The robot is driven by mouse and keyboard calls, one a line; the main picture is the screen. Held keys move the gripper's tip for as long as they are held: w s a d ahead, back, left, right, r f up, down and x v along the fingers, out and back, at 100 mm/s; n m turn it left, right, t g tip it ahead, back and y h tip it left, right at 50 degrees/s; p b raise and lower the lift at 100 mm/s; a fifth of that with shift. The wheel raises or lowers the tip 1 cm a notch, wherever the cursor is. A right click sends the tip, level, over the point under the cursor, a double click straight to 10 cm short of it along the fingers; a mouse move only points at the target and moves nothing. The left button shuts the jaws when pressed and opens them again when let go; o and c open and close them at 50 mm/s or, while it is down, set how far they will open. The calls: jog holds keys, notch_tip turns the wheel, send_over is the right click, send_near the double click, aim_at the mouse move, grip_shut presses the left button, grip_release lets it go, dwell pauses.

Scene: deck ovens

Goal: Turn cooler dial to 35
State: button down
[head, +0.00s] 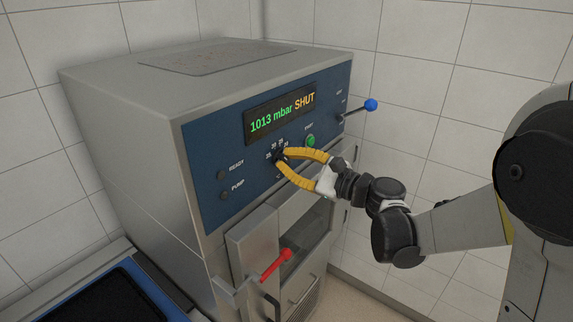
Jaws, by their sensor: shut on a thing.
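The vacuum cooler (130,125) is a grey metal cabinet with a blue front panel. Its display (281,113) reads "1013 mbar SHUT". Below the display sits a small black dial (279,157) with numbers printed around it, too small to read surely. My gripper (281,158), with yellow fingers, reaches in from the right and is shut on the dial. The fingertips cover much of the dial, and where its pointer stands cannot be told.
A green start button (310,141) is just right of the dial. A blue-knobbed lever (370,105) sticks out at the panel's right. A red-knobbed handle (286,254) juts out below. A dark tray (110,300) lies at lower left. Tiled walls stand behind.

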jog(key=shift+n+b, duration=0.7)
jog(key=shift+n, duration=1.1)
jog(key=c, duration=1.4)
grip_release()
jog(key=shift+c, duration=0.2)
jog(key=v, duration=1.2)
